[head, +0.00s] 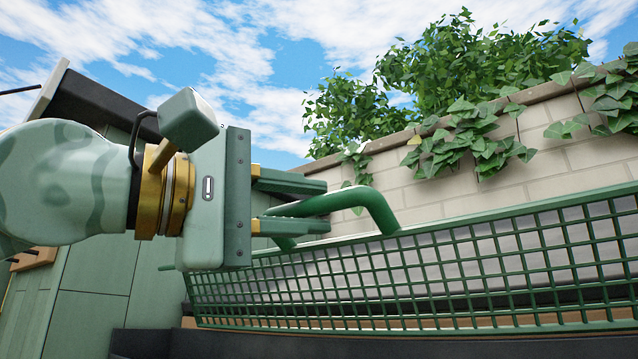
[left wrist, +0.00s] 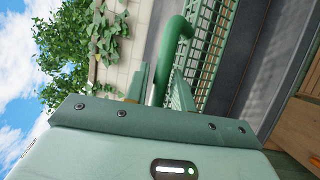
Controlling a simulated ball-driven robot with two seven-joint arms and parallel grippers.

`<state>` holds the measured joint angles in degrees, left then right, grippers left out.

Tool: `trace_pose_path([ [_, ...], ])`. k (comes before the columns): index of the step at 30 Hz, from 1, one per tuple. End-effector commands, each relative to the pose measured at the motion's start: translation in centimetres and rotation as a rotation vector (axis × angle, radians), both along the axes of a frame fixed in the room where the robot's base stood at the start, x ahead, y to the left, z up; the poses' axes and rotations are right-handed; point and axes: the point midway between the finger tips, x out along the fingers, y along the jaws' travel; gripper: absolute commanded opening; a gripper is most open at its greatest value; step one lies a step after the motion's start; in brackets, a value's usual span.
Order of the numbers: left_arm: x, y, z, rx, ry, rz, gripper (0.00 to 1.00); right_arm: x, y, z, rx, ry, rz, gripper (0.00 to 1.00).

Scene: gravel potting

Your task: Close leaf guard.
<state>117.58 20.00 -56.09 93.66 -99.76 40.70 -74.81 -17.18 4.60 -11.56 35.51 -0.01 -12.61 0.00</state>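The leaf guard is a green mesh panel (head: 430,270) that stands raised at a slant across the right half of the head view. Its mesh also shows in the left wrist view (left wrist: 208,40). A bent green tube handle (head: 375,207) is fixed along its upper edge and also shows in the left wrist view (left wrist: 176,32). My left gripper (head: 328,207) has its two fingers on either side of the handle tube, and they look closed onto it. The lower finger hides part of the tube in the head view. My right gripper is in neither view.
A pale block wall (head: 560,150) with hanging ivy (head: 470,135) runs behind the guard. A dark edge (head: 250,345) lies below the guard, with green panels (head: 95,285) at the left. A wooden surface (left wrist: 300,120) shows at the right of the left wrist view.

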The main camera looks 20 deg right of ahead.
Motion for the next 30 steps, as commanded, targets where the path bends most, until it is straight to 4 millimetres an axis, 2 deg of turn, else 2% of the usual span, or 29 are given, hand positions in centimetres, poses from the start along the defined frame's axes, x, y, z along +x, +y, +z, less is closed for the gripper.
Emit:
trace_pose_path([
  [6, 0.6, -1.8, 0.3, 0.000, 0.001, 0.001, 0.25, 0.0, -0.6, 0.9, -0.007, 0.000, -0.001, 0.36],
  [14, 0.6, -2.0, 0.2, 0.000, 0.000, 0.001, 0.25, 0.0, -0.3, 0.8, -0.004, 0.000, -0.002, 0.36],
  [17, 0.6, -2.0, 0.2, 0.000, 0.000, 0.001, 0.03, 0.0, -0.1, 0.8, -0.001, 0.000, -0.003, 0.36],
  [18, 0.6, -1.9, 0.2, -0.001, 0.000, 0.001, 0.00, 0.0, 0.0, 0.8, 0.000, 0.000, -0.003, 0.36],
  [25, 0.6, -1.6, 0.0, -0.008, -0.005, 0.002, 0.00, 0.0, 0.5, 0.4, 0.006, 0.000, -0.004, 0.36],
  [30, 0.6, 0.1, -0.9, -0.043, -0.032, 0.002, 0.00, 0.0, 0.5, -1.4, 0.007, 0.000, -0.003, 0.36],
])
